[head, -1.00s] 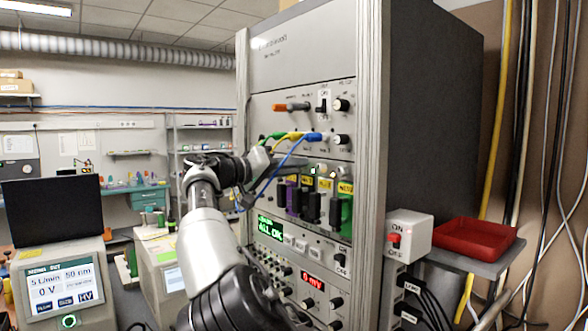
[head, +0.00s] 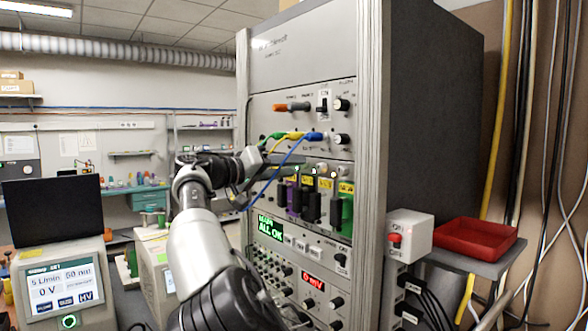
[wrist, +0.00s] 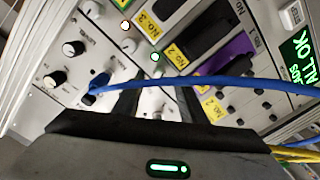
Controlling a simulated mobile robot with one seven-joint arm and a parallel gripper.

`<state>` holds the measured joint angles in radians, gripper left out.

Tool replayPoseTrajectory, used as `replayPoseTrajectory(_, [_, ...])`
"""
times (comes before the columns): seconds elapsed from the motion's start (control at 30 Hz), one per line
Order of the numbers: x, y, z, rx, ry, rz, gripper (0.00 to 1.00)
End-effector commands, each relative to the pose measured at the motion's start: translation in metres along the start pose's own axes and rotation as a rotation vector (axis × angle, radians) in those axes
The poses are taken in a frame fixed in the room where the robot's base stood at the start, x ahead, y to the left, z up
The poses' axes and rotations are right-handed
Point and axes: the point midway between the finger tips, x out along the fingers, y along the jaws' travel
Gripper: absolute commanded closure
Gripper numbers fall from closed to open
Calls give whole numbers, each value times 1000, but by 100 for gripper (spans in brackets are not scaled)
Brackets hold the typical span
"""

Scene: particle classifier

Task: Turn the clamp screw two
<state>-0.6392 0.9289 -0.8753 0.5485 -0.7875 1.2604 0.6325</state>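The panel of the rack carries a row of modules with yellow number labels and small pale clamp screws above them. The label marked NO. 2 (wrist: 172,54) shows in the wrist view. Clamp screw two (wrist: 157,73) seems to be the small pale knob by this label and a green light. My gripper (wrist: 157,100) is open, with a dark finger on each side of a gap and panel showing between them. The screw appears just beyond the fingertips; contact cannot be told. In the head view my gripper (head: 300,158) points at the panel and partly hides the screw row.
A blue cable (head: 277,172) loops in front of the panel near my gripper and crosses the fingers in the wrist view (wrist: 200,83). Yellow and green cables plug in above. A switch box (head: 409,232) and a red tray (head: 474,238) stand right of the rack.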

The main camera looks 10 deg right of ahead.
Motion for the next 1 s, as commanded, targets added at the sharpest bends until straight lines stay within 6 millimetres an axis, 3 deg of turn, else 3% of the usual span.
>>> replayPoseTrajectory(0.4, [-102, -1, 0, 0, 3, -4, 62])
replayPoseTrajectory(0.6, [-138, 0, -1, 1, 2, -3, 62])
replayPoseTrajectory(0.8, [-154, 0, 0, 0, 0, -1, 62])
replayPoseTrajectory(1.0, [-156, 0, 0, 0, 0, -1, 62])
